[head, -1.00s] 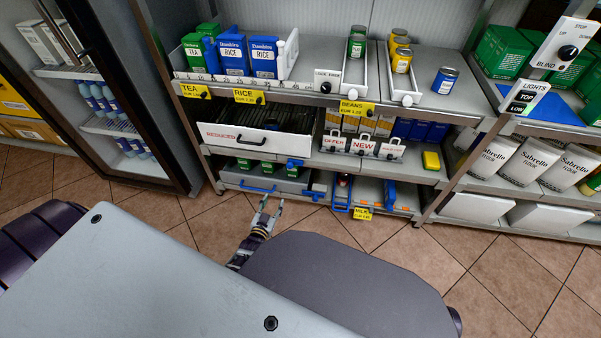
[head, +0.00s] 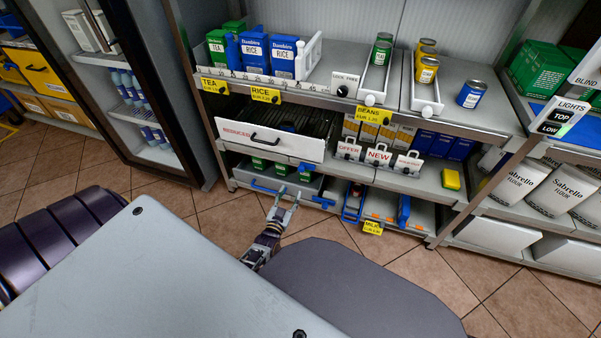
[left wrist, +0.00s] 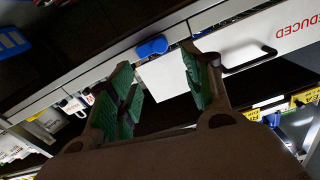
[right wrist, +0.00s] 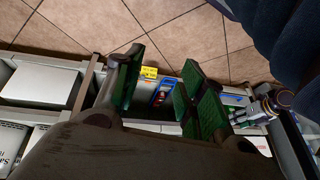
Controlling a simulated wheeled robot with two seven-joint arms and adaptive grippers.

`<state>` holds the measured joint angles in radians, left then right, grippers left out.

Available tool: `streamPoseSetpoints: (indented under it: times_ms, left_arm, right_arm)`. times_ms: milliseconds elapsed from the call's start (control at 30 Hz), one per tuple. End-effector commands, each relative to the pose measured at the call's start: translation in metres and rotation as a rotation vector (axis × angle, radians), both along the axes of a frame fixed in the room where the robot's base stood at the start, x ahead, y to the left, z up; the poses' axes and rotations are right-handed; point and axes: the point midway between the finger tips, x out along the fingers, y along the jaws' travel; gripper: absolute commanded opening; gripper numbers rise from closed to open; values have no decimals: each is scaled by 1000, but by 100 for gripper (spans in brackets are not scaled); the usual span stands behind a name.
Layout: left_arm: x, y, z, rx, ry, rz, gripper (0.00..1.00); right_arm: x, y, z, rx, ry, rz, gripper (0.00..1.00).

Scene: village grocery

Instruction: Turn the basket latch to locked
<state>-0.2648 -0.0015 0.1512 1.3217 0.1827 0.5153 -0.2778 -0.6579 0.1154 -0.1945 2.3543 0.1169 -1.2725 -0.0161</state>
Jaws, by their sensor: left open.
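In the left wrist view a blue knob (left wrist: 152,47) lies on a pale rail, just beyond my fingers. My left gripper (head: 287,197) is open and empty, in front of the basket and below the knob, apart from both. It also shows in the left wrist view (left wrist: 160,92). My right gripper (right wrist: 160,90) is open and empty in the right wrist view and out of sight in the head view. I cannot read the latch's setting.
The white REDUCED drawer (head: 270,141) with a black handle is just above the basket. To the right are a blue-framed bin (head: 352,203), a yellow price tag (head: 372,228) and a shelf post. The tiled floor (head: 220,216) in front is clear.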

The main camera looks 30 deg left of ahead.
Motion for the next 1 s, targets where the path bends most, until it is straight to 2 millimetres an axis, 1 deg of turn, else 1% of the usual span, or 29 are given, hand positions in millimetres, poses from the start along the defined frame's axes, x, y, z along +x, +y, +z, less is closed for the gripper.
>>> streamPoseSetpoints:
  times_ms: [167,367,500,1000]
  left_arm:
    - [9,2,0,1,-1,0,50]
    - [26,6,-1,1,-2,0,50]
    - [41,10,-1,0,-1,0,50]
    - [92,22,-2,0,0,0,50]
  right_arm:
    - [0,1,-6,8,-6,-2,40]
    - [2,5,-18,26,-24,-6,40]
    - [2,8,-33,46,-37,-12,40]
    - [5,17,-71,108,-96,-37,40]
